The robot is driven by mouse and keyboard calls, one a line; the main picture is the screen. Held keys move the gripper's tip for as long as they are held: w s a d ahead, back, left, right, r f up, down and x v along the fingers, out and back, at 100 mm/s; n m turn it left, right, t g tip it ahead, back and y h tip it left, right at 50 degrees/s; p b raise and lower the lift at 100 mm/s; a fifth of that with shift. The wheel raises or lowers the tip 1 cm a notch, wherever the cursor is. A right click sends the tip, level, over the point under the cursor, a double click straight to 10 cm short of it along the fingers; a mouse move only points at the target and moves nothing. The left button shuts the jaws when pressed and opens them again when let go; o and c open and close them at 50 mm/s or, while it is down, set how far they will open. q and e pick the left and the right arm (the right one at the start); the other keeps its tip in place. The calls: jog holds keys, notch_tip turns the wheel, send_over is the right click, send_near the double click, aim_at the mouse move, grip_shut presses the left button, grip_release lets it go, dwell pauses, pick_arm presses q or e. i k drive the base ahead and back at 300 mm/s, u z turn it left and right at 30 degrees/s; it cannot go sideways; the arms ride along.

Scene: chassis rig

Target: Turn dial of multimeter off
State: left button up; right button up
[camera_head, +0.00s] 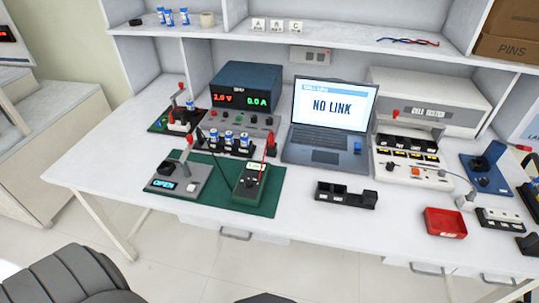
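The multimeter (249,189) is a green handheld box with a small light display at its top. It lies on the green mat (215,190) at the middle front of the bench. Its dark dial (249,182) is on its face, but its setting is too small to read. A red probe stands at its upper right, and a dark lead runs to its left side. Neither of my grippers can be seen in this view.
A grey unit (178,182) showing "OPEN" sits left of the multimeter. A power supply (246,88), a laptop (330,118) and a battery holder (229,142) stand behind. A black holder (345,195) and red tray (445,222) lie to the right. A dark ribbed seat-like shape (70,277) is at lower left.

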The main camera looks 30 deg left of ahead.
aim_at(248, 183)
jog(key=u, duration=2.9)
jog(key=i, duration=0.7)
jog(key=z, duration=2.75)
